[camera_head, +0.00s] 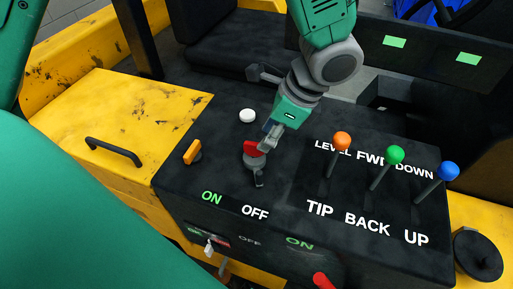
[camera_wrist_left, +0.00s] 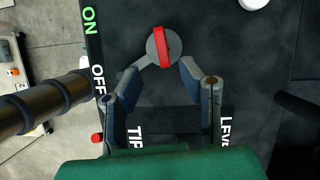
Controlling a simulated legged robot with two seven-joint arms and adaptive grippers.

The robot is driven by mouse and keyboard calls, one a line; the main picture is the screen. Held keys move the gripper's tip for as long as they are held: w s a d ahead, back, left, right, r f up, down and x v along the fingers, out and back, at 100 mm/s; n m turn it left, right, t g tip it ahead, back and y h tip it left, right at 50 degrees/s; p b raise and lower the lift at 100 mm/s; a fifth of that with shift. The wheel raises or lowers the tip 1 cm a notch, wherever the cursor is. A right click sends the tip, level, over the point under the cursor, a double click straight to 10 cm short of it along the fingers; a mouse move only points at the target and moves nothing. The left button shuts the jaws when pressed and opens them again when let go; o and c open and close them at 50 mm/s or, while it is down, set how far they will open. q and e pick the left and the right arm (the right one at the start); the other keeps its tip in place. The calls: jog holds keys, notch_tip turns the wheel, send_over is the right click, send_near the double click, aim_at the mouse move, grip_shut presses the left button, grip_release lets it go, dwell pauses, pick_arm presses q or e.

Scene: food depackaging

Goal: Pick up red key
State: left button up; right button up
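The red key (camera_head: 254,148) sits on a grey round base on the black control panel, above the ON and OFF labels. In the left wrist view the red key (camera_wrist_left: 162,48) stands upright on its grey disc, ahead of the fingers. My left gripper (camera_head: 266,153) is right at the key, partly covering it in the head view. In the left wrist view my left gripper (camera_wrist_left: 163,70) has its two fingers spread, one to each side of the key's base, with a gap between the tips. Whether either tip touches the base, I cannot tell. My right gripper is not in view.
An orange switch (camera_head: 192,152) and a white button (camera_head: 247,116) are on the panel left of and behind the key. Levers with orange (camera_head: 342,141), green (camera_head: 395,155) and blue (camera_head: 448,171) knobs stand to the right. A red-handled lever (camera_head: 322,281) is at the front.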

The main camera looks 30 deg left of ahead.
aim_at(256, 143)
pick_arm(q)
jog(key=shift+w+d+f, duration=0.1)
jog(key=shift+f, duration=0.5)
jog(key=a+f, duration=0.2)
jog(key=f, duration=0.1)
jog(key=a+f, duration=0.1)
jog(key=a, duration=0.1)
jog(key=shift+s+f, duration=0.25)
jog(key=shift+s, duration=0.15)
jog(key=shift+a+f, duration=0.2)
jog(key=shift+f, duration=0.05)
jog(key=shift+d+r, duration=0.1)
jog(key=shift+d, duration=0.2)
jog(key=shift+d+r, duration=0.1)
jog(key=shift+d, duration=0.55)
grip_shut()
jog(key=shift+d, duration=0.1)
jog(key=shift+a, duration=0.4)
jog(key=shift+a+r, duration=0.1)
jog(key=shift+r, duration=0.2)
notch_tip(256, 143, up, 9)
jog(key=shift+f, duration=0.15)
jog(key=shift+r, duration=0.3)
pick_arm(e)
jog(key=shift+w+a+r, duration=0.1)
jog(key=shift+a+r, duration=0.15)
